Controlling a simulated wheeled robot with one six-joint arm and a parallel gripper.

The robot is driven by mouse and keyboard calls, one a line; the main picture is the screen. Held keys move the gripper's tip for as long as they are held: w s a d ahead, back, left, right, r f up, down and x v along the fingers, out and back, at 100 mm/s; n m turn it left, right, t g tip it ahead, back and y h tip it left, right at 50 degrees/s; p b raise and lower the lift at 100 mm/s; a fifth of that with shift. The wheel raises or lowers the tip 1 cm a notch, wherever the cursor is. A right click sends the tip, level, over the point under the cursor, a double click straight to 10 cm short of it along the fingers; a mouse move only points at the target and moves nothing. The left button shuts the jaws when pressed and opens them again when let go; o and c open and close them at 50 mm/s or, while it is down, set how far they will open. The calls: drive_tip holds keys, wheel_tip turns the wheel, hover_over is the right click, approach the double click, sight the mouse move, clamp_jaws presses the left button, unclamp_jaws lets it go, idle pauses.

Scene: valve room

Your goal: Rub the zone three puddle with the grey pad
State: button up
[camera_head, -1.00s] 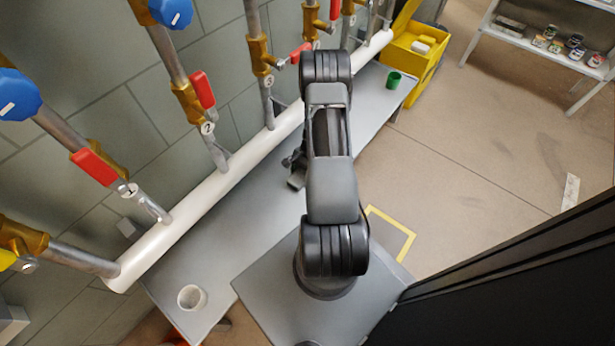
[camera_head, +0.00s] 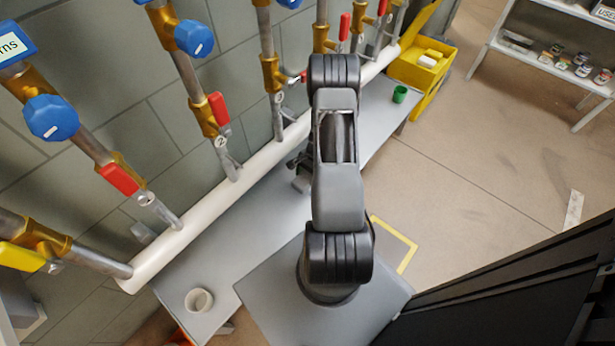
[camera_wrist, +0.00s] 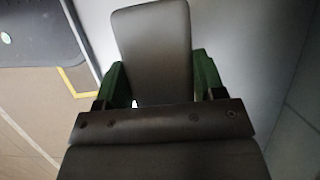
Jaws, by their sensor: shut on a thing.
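In the wrist view my gripper (camera_wrist: 158,64), with its green fingers, is shut on the grey pad (camera_wrist: 152,32), a flat plate with rounded corners. The pad is over the grey bench; I cannot tell whether it touches it. In the head view my arm covers most of the gripper, and only dark parts of it (camera_head: 300,172) show left of the arm, over the bench (camera_head: 235,238). A tag marked 3 (camera_head: 279,97) hangs on a pipe near there. I make out no puddle in either view; that part of the bench is partly hidden.
A white pipe (camera_head: 205,212) runs along the bench's wall side, below valves with red handles (camera_head: 219,108) and blue knobs (camera_head: 194,38). A white cup (camera_head: 198,300) stands at the bench's near end. A green cup (camera_head: 400,94) and yellow bin (camera_head: 424,62) are at the far end.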

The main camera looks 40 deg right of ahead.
drive_tip(key=shift+r, duration=0.75)
drive_tip(key=shift+r+p, duration=1.4)
drive_tip(key=shift+r, duration=0.1)
